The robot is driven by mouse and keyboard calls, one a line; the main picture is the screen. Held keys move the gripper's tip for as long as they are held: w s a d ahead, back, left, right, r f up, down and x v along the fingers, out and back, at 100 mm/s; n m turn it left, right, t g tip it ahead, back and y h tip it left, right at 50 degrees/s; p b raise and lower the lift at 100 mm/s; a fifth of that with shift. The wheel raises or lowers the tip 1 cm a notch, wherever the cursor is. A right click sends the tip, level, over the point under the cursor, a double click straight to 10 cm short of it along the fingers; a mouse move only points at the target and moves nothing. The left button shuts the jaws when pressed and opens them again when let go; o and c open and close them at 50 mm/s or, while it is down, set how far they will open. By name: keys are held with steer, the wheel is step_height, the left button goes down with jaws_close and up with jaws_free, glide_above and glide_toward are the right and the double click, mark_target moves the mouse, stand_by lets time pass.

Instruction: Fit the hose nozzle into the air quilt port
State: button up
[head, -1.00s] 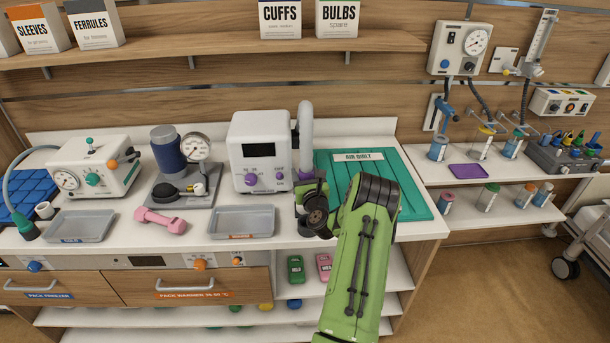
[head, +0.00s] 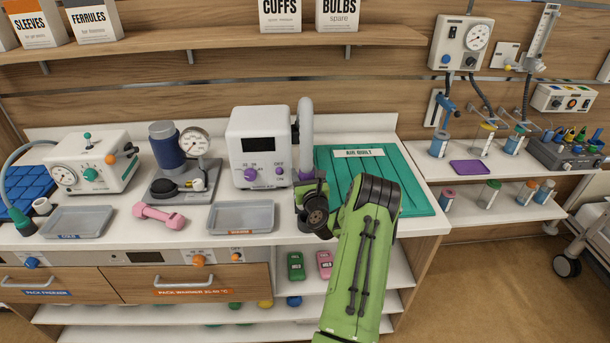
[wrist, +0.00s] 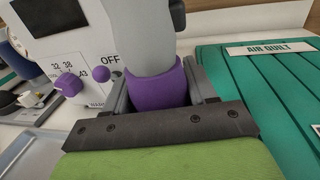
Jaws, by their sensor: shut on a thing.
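The grey-white hose (head: 306,122) rises from behind the white warmer unit (head: 260,148) and hangs down on its right side. Its purple nozzle (wrist: 160,88) sits between the jaws of my gripper (wrist: 159,100), which is shut on it. In the head view my gripper (head: 311,190) is at the unit's lower right, and my own wrist hides much of the nozzle. The green air quilt (head: 410,185), labelled AIR QUILT, lies flat on the counter to the right; it also shows in the wrist view (wrist: 235,75). Its port is not visible, perhaps behind my arm.
A grey tray (head: 241,230) lies in front of the unit, with a pink dumbbell (head: 158,215) left of it. A gauge stand (head: 186,185) stands further left. A side shelf (head: 520,205) with small jars is beyond the quilt.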

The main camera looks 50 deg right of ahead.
steer(key=shift+f+b, duration=0.7)
steer(key=shift+f, duration=0.15)
steer(key=o, duration=1.1)
steer(key=b+v, duration=1)
steer(key=v, duration=0.5)
steer(key=shift+s+a+b, duration=0.2)
steer(key=shift+s+b, duration=0.1)
steer(key=shift+b, duration=0.1)
